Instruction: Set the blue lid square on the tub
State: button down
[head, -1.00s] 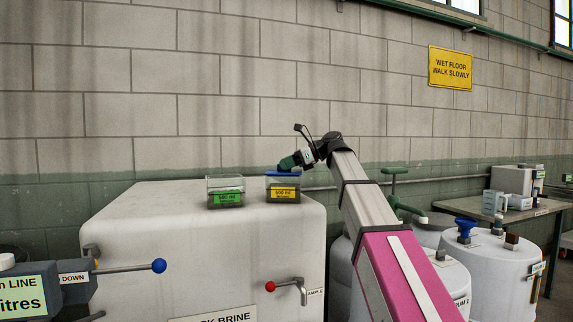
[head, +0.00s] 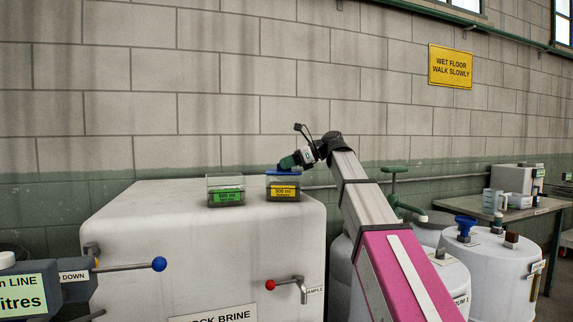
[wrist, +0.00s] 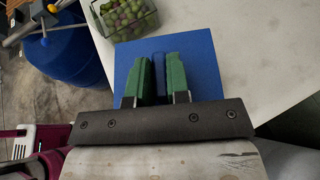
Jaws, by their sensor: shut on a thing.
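The blue lid (wrist: 203,75) is a flat square plate with a raised grip bar (wrist: 158,72) in its middle. My gripper (wrist: 159,70) is shut on that bar, its green fingers on either side. In the head view the lid (head: 283,172) lies level at the top of the clear tub (head: 283,188) with the yellow 500 ml label. I cannot tell whether it touches the rim or sits square. My gripper (head: 287,163) reaches it from the upper right. The lid hides that tub in the wrist view.
A second clear tub (head: 225,190) with a green label stands open just left; it holds green and reddish round fruit in the wrist view (wrist: 125,15). Both tubs are on the white tank top (head: 150,195), which is clear to the left. A green valve handle (head: 394,170) rises at right.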

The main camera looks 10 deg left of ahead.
jog(key=c, duration=1)
grip_release()
